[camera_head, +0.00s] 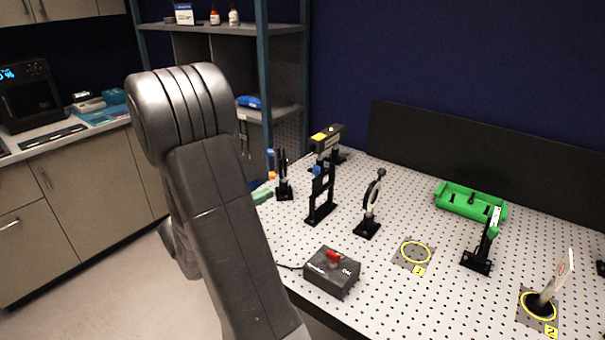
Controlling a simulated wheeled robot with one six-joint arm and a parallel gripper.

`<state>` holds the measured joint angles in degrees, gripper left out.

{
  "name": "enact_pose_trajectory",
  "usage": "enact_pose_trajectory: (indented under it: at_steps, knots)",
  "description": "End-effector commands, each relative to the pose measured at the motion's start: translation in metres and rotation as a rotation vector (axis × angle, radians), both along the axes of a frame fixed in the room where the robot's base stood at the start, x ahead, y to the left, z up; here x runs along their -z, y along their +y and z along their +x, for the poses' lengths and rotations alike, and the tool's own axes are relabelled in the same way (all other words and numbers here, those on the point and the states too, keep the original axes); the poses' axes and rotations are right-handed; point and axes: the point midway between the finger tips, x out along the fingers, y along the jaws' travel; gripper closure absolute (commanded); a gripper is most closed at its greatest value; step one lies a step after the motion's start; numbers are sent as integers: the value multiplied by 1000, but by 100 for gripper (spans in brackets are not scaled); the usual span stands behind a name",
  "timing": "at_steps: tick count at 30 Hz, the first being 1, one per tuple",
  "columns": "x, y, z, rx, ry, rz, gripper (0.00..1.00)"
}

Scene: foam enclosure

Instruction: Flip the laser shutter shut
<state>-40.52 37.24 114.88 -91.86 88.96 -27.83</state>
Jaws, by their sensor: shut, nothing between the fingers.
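A dark grey box (332,273) with a red lever (333,257) on top sits at the near left edge of the perforated table. White lettering on its top is too small to read; I take it for the shutter control. The lever looks tilted, but I cannot tell which position it is in. A cable runs from the box's left side. My arm rises on the left of the box, and my gripper is not in view.
The perforated table (395,285) also holds a round optic on a post (373,205), a green cradle (470,201), a black mount (484,245) and a tilted plate (558,278) in a yellow ring. Another yellow ring (415,253) is empty. Shelves (235,28) stand behind.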

Motion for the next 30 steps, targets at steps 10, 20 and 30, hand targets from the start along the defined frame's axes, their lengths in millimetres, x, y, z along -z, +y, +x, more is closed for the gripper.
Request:
enact_pose_trajectory:
  at_steps: [10,20,30]
  knots:
    - [0,1,1,-3,-1,-2,100]
    - [-2,-23,20,3,0,-1,100]
    - [-2,-63,57,3,0,-1,100]
